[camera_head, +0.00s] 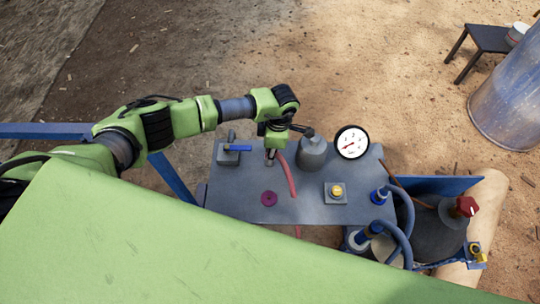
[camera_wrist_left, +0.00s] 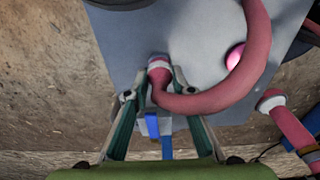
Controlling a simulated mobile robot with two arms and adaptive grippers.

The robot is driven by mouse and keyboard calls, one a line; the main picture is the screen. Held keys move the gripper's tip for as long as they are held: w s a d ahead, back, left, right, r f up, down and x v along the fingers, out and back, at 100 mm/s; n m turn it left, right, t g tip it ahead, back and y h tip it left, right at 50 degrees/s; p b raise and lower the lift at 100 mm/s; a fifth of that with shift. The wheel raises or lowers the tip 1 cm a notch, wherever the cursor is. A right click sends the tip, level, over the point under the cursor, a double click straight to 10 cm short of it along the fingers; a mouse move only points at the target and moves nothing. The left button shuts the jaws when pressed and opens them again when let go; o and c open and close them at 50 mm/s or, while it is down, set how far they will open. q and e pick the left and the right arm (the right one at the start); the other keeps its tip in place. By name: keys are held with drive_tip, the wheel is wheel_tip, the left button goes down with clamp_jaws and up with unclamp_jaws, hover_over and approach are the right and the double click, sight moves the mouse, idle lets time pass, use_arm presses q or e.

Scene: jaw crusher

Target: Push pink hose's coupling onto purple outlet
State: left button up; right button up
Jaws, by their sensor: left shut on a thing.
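The pink hose (camera_head: 290,177) hangs in a curve over the grey panel from my left gripper (camera_head: 271,155). In the left wrist view my left gripper (camera_wrist_left: 156,85) is shut on the hose's end, the pink coupling with a pale collar (camera_wrist_left: 158,65). The pink hose (camera_wrist_left: 215,98) loops off to the right from it. The purple outlet (camera_head: 269,199) is a round piece on the panel, below my gripper in the head view and apart from the coupling. A bright pink round spot (camera_wrist_left: 234,56) beside the hose in the wrist view looks like this outlet. My right gripper is not in view.
The grey panel (camera_head: 235,205) also carries a blue-handled valve (camera_head: 236,148), a grey bottle-shaped part (camera_head: 312,153), a gauge (camera_head: 352,142) and a yellow button (camera_head: 337,191). Blue hoses (camera_head: 404,215) stand at its right. A green cover (camera_head: 130,240) fills the foreground.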

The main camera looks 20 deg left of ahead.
use_arm(q)
drive_tip(key=shift+r, duration=0.1)
drive_tip(key=shift+r, duration=0.25)
wheel_tip(320, 180, up, 2)
drive_tip(key=shift+w+r, duration=0.1)
drive_tip(key=s+d+r+b, duration=0.2)
drive_tip(key=s+d+r, duration=0.7)
drive_tip(key=d+r, duration=0.1)
drive_tip(key=shift+s+d+b, duration=0.15)
drive_tip(key=shift+s+b, duration=0.25)
